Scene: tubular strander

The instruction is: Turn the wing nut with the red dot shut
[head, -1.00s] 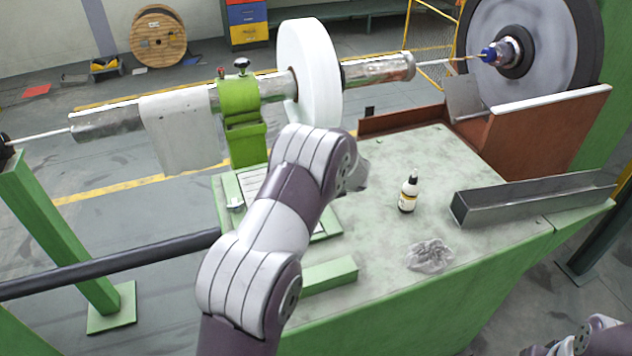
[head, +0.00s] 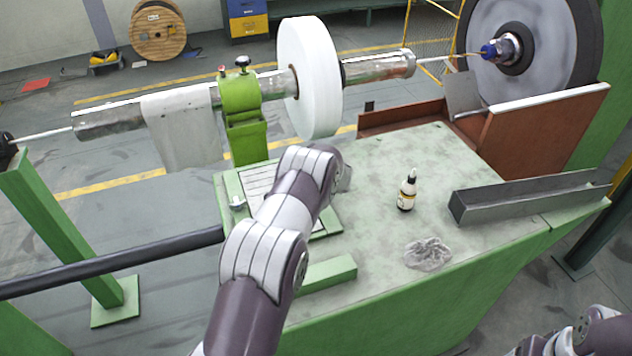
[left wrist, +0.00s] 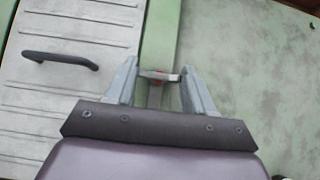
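A wing nut with a red mark (left wrist: 158,75) lies crosswise on a green frame strip in the left wrist view, beside a pale ribbed cover (left wrist: 70,65). My left gripper (left wrist: 158,68) is open, with one grey finger on each side of the nut. The fingertips are very close to its wings; I cannot tell whether they touch. In the head view my own forearm hides this nut and most of the gripper. The cover (head: 258,180) shows partly behind the arm, with another wing nut (head: 237,203) at its left edge. My right gripper is out of view.
A black handle (left wrist: 60,60) stands on the cover. On the green bench are a dropper bottle (head: 407,192), a crumpled clear wrap (head: 428,254) and a metal channel (head: 530,197). A white disc (head: 309,78) on a shaft stands behind the arm.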

